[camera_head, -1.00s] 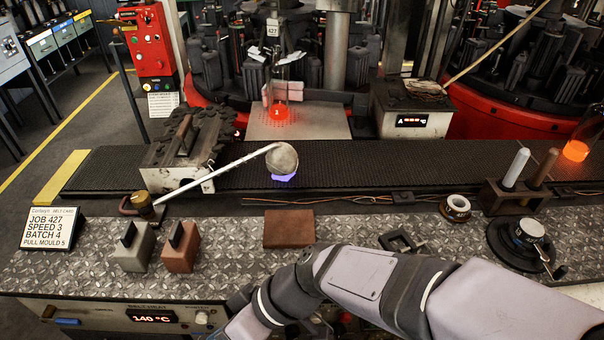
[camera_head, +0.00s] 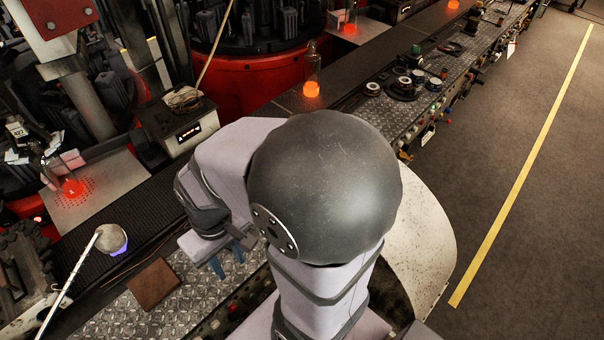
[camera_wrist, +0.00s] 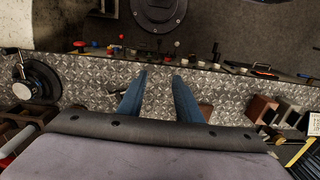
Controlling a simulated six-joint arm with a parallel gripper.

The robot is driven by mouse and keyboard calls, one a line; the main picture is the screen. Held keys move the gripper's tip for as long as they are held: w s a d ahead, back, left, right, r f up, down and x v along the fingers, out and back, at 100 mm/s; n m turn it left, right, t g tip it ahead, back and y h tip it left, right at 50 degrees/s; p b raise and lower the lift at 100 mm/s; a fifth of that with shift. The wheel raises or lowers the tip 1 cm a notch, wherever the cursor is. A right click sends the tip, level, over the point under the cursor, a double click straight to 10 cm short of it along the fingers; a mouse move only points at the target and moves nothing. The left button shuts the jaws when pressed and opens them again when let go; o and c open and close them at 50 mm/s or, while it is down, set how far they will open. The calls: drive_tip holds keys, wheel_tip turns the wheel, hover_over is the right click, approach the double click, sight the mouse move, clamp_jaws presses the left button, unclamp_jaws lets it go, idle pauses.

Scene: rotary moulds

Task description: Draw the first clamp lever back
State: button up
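My gripper (camera_head: 227,258) hangs over the diamond-plate bench, left of my large dark arm joint. In the wrist view my gripper (camera_wrist: 157,84) has two blue fingers spread apart, with bare bench plate between them and nothing held. The fingers point toward the bench edge, where small levers and knobs (camera_wrist: 165,48) stand in a row. I cannot tell which thing is the first clamp lever. My arm hides much of the bench in the head view.
A brown block (camera_head: 154,284) lies on the bench plate (camera_head: 195,310). A ladle (camera_head: 111,238) rests at the left. A hot glowing bottle (camera_head: 312,78) stands on the conveyor. A round black fixture (camera_wrist: 36,80) is left in the wrist view.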

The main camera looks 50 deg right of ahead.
drive_tip(key=w+d+f+m+t+y+b, duration=0.2)
drive_tip(key=w+d+f+m+y+b, duration=0.25)
drive_tip(key=d+m, duration=0.45)
drive_tip(key=w+d+f+m+t+y+b, duration=0.1)
drive_tip(key=w+d+f+m+y+b, duration=0.3)
drive_tip(key=d+m, duration=0.5)
drive_tip(key=s+d+f+m+t+b, duration=0.1)
drive_tip(key=d+m+t, duration=0.1)
drive_tip(key=d, duration=0.1)
drive_tip(key=s+d+f+m+t+y+b, duration=0.1)
drive_tip(key=d+m+t, duration=0.1)
drive_tip(key=d+m, duration=0.1)
drive_tip(key=s+d+f+m+t+y+b, duration=0.1)
drive_tip(key=d+m+t, duration=0.1)
drive_tip(key=d+t, duration=0.1)
drive_tip(key=shift+d, duration=0.7)
drive_tip(key=s+d+f+m+t+h+b, duration=0.25)
drive_tip(key=s+d+m+t, duration=0.35)
drive_tip(key=d, duration=0.4)
drive_tip(key=w+a+p, duration=0.1)
drive_tip(key=w+p, duration=0.1)
drive_tip(key=w+a+r+p, duration=0.1)
drive_tip(key=w+a, duration=0.1)
drive_tip(key=shift+p, duration=0.4)
drive_tip(key=shift+w+a+f, duration=0.1)
drive_tip(key=shift+w+a, duration=0.15)
drive_tip(key=shift+w, duration=0.25)
clamp_jaws()
